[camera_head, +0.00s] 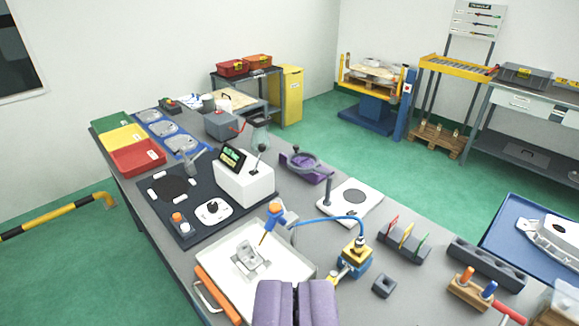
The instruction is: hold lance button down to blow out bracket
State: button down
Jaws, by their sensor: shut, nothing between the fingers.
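The bracket (247,259) is a small grey casting lying in a white tray (222,281) on the bench. The lance (272,222) has a blue body with orange parts and a thin nozzle that points down toward the bracket. A blue hose (330,219) runs from the lance to a yellow and blue fitting (355,258). The lance button is too small to make out. My gripper (296,284) is at the bottom centre, its two purple fingers shut with nothing between them. In the picture it is below and right of the bracket, apart from the lance.
A white instrument (244,178) stands on a dark mat behind the tray. Green, yellow and red bins (137,158) are at the far left. A grey block (384,286) and a tool rack (403,243) stand right of the fitting. An orange-handled bar (217,294) edges the tray.

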aim_at(274, 207)
jog(key=i+j+z, duration=0.4)
jog(key=i+j, duration=0.6)
jog(key=j, duration=0.15)
